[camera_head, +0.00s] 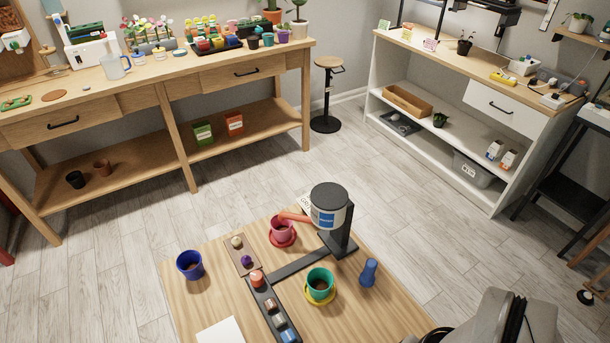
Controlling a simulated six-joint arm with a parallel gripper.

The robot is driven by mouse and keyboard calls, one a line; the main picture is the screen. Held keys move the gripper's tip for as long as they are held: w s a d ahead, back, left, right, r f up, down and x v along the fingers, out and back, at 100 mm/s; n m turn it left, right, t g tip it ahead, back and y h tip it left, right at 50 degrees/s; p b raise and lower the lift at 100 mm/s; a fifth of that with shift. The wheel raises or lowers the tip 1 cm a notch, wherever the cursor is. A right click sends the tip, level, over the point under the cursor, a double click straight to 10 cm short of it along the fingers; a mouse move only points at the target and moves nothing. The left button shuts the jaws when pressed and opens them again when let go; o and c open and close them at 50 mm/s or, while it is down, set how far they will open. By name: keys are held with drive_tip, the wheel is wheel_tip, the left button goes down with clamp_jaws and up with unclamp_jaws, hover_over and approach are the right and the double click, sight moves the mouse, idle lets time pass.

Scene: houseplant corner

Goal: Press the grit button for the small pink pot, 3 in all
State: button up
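A dark button strip (262,293) runs toward the front edge, with a red button (257,278), two greyish or brown ones (268,304) and a blue one (288,335). Which is the grit button cannot be read. My gripper is not in view; a grey part at the lower right looks like my arm. The pot's contents are unclear.
A teal pot (320,280) on a yellow saucer, a blue bottle-like object (368,272), a dark blue pot (190,264), a brown tray (235,262) with small knobs and a white sheet (221,331) occupy the table. Clear wood lies at the right front.

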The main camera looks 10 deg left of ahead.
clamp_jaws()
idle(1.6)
